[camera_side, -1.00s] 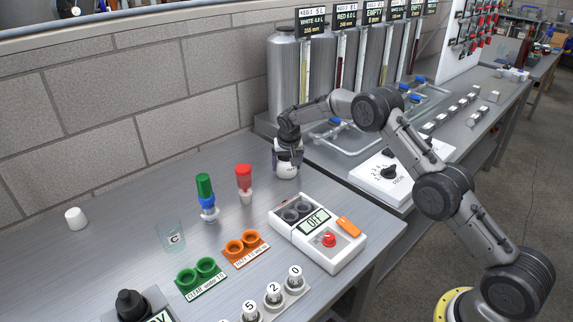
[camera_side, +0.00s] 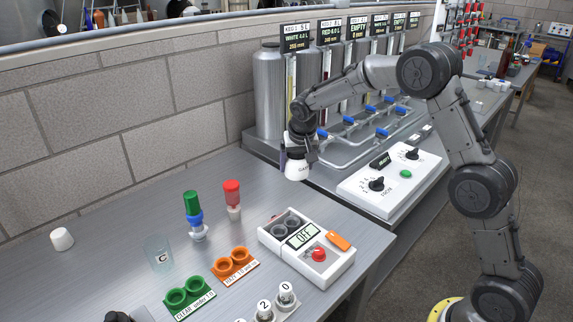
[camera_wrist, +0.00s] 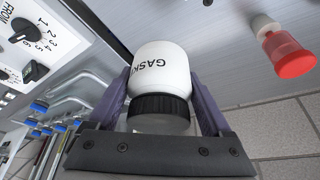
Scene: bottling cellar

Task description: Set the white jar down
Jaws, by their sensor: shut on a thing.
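The white jar (camera_side: 297,169) has a black lid and lettering starting "GASK", clear in the wrist view (camera_wrist: 162,68). My gripper (camera_side: 300,150) is shut on it. In the wrist view the two fingers of my gripper (camera_wrist: 162,98) press on both sides near the lid. In the side view the jar hangs below my gripper and appears to be off the grey metal bench (camera_side: 110,235), near the bench's back right. The gap under the jar is hard to judge.
A red-topped vial (camera_side: 232,199) and a green-topped one (camera_side: 193,215) stand left of the jar. A meter reading OFF (camera_side: 306,248) lies in front. A white control panel (camera_side: 388,182) and kegs (camera_side: 270,95) are to the right and behind. Open bench lies at left.

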